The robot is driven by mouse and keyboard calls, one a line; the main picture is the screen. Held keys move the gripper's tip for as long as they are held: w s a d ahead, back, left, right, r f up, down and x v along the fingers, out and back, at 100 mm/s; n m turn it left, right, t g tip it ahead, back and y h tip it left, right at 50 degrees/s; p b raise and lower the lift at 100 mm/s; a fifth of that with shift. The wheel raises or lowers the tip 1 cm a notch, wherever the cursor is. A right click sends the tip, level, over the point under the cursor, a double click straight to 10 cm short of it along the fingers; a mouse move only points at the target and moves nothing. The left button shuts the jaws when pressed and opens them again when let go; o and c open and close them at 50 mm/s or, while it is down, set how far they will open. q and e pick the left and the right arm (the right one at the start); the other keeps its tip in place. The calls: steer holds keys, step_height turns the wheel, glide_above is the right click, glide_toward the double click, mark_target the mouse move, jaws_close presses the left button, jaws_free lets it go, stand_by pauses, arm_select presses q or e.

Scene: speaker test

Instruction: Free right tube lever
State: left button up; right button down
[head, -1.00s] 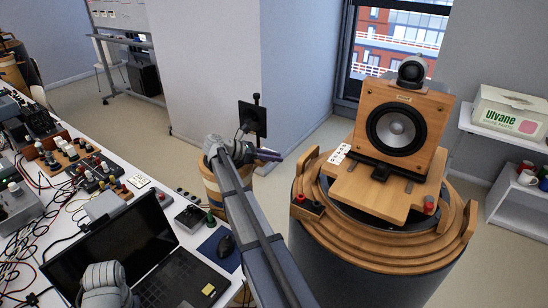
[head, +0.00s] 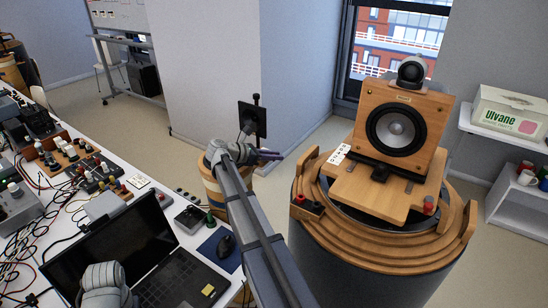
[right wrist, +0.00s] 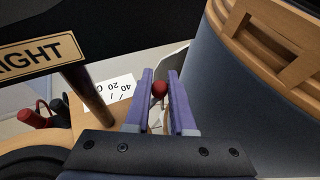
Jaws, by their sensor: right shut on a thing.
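A small red ball knob (right wrist: 160,88), which looks like the lever's end, sits between the tips of my right gripper (right wrist: 160,86) in the right wrist view. The purple fingers are shut on it. The lever's shaft is mostly hidden behind the fingers. A plate reading "RIGHT" in part (right wrist: 40,53) is at the upper left of that view, with a wooden rod below it. In the head view my right gripper (head: 268,154) reaches in front of a black panel (head: 252,120), above a wooden banded drum (head: 214,190); the knob is too small to see there. My left gripper is out of view.
A large drum with wooden rings (head: 385,245) stands right of my arm and carries a speaker (head: 400,125). A bench with a laptop (head: 135,265) and cables lies left. In the wrist view a white scale card (right wrist: 108,93) and red and black terminals (right wrist: 40,115) are close.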

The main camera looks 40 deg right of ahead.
steer(key=shift+w+d+n+t+y, duration=0.25)
steer(key=shift+w+n+t, duration=0.25)
steer(key=shift+n+t, duration=1.05)
steer(key=shift+w+d+n+t+y, duration=0.15)
steer(key=shift+w+n+t+y, duration=0.25)
steer(key=shift+n+t, duration=1.2)
steer(key=shift+w+d+n+t+y, duration=0.25)
steer(key=shift+w+n+t, duration=0.3)
steer(key=shift+n+t, duration=1)
steer(key=shift+t, duration=0.4)
steer(key=c, duration=0.8)
jaws_free()
steer(key=shift+o, duration=0.2)
steer(key=p+v, duration=0.3)
steer(key=v, duration=0.5)
